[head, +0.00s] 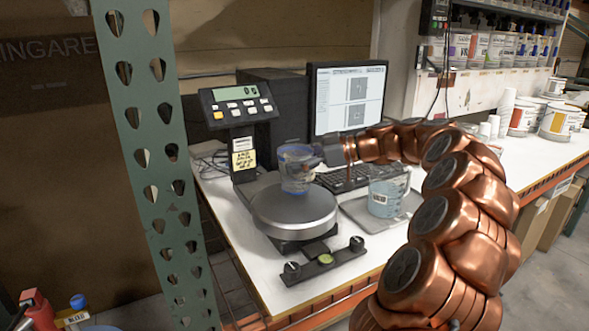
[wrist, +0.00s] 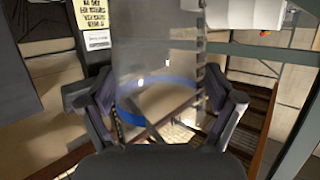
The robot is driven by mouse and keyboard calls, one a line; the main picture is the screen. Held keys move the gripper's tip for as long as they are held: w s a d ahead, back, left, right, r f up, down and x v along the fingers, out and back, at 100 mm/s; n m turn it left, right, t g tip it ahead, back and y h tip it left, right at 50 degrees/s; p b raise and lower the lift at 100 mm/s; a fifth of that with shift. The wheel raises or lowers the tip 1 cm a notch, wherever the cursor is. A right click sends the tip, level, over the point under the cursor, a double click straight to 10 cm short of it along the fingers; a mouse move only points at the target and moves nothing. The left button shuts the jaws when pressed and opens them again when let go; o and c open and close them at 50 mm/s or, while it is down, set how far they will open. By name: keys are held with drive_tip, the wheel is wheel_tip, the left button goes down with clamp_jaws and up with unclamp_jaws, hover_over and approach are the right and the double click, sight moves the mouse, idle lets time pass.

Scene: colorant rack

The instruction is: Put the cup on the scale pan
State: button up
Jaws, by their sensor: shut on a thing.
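The clear cup (head: 295,172) with blue markings is upright over the round grey scale pan (head: 295,213). Its base looks at or just above the pan's surface; I cannot tell whether it touches. My gripper (head: 312,158) comes in from the right and is shut around the cup. In the wrist view, the two fingers of my gripper (wrist: 160,108) stand on either side of the see-through cup (wrist: 155,60), and a blue ring shows through it.
The scale's display (head: 237,104) stands behind the pan on a post. A second clear cup (head: 389,195) stands on a tray (head: 412,207) to the right. A monitor (head: 349,97) and keyboard (head: 345,180) are behind. A green perforated upright (head: 150,150) is at left.

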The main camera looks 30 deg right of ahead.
drive_tip(key=shift+w+a+f, duration=0.2)
drive_tip(key=shift+w, duration=0.05)
drive_tip(key=shift+f+p, duration=0.55)
drive_tip(key=shift+f, duration=1.1)
drive_tip(key=shift+f+b, duration=0.15)
drive_tip(key=shift+b, duration=0.2)
drive_tip(key=o, duration=0.6)
drive_tip(key=shift+c, duration=0.2)
